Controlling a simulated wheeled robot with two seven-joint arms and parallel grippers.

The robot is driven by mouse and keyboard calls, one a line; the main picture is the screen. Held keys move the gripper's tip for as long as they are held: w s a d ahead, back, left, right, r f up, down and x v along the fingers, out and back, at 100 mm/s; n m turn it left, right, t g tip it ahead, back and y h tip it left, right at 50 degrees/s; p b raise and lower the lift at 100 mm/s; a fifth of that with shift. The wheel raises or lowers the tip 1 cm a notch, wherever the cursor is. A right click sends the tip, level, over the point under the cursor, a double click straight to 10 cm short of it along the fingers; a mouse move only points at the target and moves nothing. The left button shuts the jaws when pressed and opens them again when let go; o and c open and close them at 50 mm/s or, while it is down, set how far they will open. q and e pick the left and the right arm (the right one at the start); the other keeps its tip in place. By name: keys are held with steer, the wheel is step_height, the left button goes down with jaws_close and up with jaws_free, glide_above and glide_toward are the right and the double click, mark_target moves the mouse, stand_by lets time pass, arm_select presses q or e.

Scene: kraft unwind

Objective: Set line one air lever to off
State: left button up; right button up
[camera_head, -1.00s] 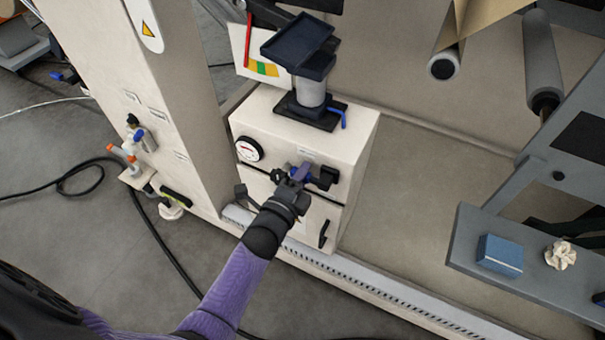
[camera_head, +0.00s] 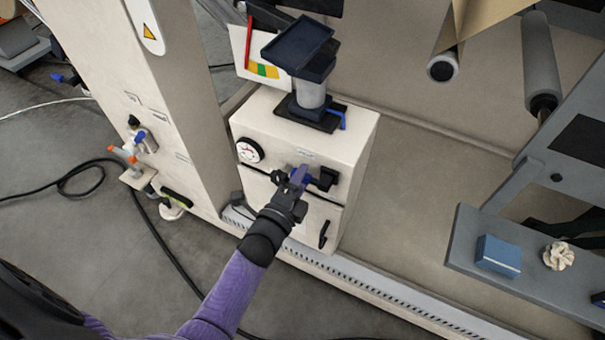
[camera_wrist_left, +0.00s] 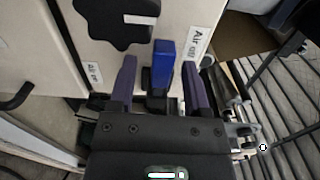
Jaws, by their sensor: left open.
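The air lever (camera_wrist_left: 163,62) is a blue handle on the front of a cream cabinet (camera_head: 354,140). In the left wrist view it stands between the two purple fingers of my left gripper (camera_wrist_left: 160,72), with gaps visible on both sides. Labels beginning "Air" flank it, one at left (camera_wrist_left: 94,75) and one at right (camera_wrist_left: 203,42); their second words are hard to read. In the head view my left gripper (camera_head: 297,178) is at the cabinet front and mostly hides the lever. My right gripper is not in view.
A black knob (camera_wrist_left: 118,20) sits close beside the lever; it also shows in the head view (camera_head: 326,178). A round gauge (camera_head: 249,150) is at left on the cabinet. A grey shelf with a blue box (camera_head: 498,255) stands at right. A black hose crosses the floor at left.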

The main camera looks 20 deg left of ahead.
arm_select(q)
steer(key=s+p, duration=0.2)
steer(key=s, duration=0.6)
steer(key=shift+s+a, duration=0.2)
steer(key=shift+s, duration=0.05)
